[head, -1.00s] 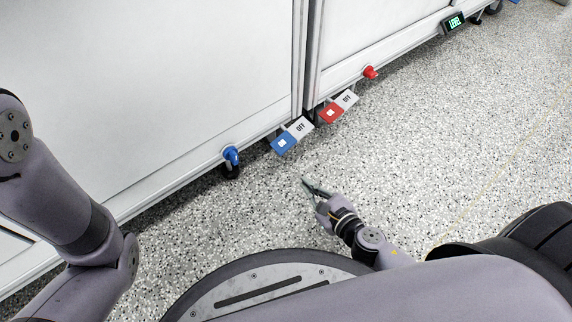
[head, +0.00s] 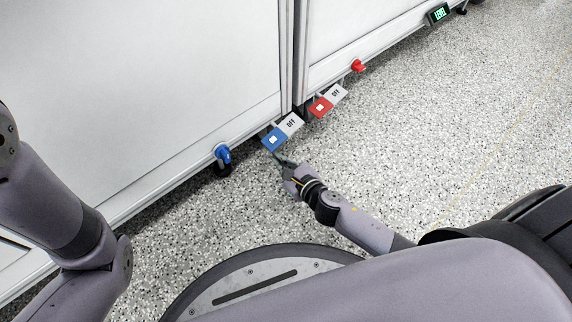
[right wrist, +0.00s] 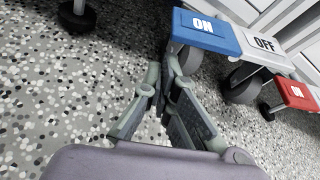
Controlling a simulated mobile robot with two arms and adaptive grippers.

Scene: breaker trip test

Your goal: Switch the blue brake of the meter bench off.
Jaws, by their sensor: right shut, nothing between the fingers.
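The blue brake is a two-part pedal low on the bench, near the floor. Its blue half (head: 275,138) is nearer me, and its pale half marked OFF (head: 290,123) lies beside it to the upper right. In the right wrist view the blue half (right wrist: 205,30) reads ON and the pale half (right wrist: 264,43) reads OFF. My right gripper (head: 279,156) is shut and empty, with its fingertips just short of the blue half. In the right wrist view the fingertips (right wrist: 168,62) are below and left of the pedal. I cannot tell whether they touch it. My left gripper is out of view.
A red brake pedal (head: 321,107) with its own OFF half is just right of the blue one. A blue knob (head: 223,154) and a red knob (head: 358,65) sit on the bench's lower edge. A LEVEL display (head: 439,14) is farther right. The speckled floor (head: 430,130) is clear.

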